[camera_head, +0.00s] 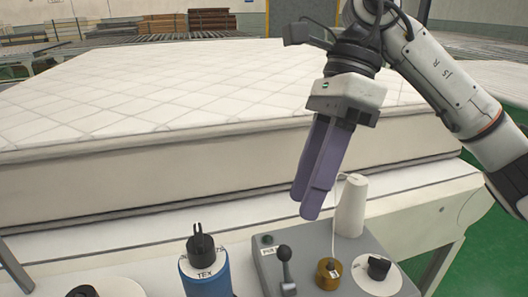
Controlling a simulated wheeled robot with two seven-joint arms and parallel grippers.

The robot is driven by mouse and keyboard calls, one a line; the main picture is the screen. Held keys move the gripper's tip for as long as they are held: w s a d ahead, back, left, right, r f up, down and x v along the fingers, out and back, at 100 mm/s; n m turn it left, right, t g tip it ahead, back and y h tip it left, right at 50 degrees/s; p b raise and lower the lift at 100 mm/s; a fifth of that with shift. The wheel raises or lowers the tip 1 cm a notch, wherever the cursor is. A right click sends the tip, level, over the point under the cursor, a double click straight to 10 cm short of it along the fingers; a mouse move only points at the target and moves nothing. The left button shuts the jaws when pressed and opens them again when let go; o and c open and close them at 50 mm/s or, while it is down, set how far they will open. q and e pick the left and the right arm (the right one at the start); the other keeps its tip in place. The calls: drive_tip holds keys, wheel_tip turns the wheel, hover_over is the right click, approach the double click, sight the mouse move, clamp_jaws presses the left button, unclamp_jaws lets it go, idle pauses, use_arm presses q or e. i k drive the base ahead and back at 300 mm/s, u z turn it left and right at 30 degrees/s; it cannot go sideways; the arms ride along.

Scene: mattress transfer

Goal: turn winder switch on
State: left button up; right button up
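A grey control box (325,252) stands at the front edge of the white table. On it are a dark lever (285,265), a brass knob (328,272) with a small label, and a black rotary knob (379,267) on a white disc. The labels are too small to read, so I cannot tell which is the winder switch. My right gripper (306,203) hangs above the box, tilted down, touching none of the controls. Its two purple fingers lie side by side with no visible gap and nothing between them. My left gripper is not in view.
A white cone (350,207) stands at the back of the box, close to the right fingertips. A blue cylinder (207,273) with a black top stands left of the box. A large white mattress (150,100) lies behind. Green floor (483,245) shows at right.

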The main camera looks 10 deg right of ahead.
sight(378, 268)
drive_tip(key=k, duration=1)
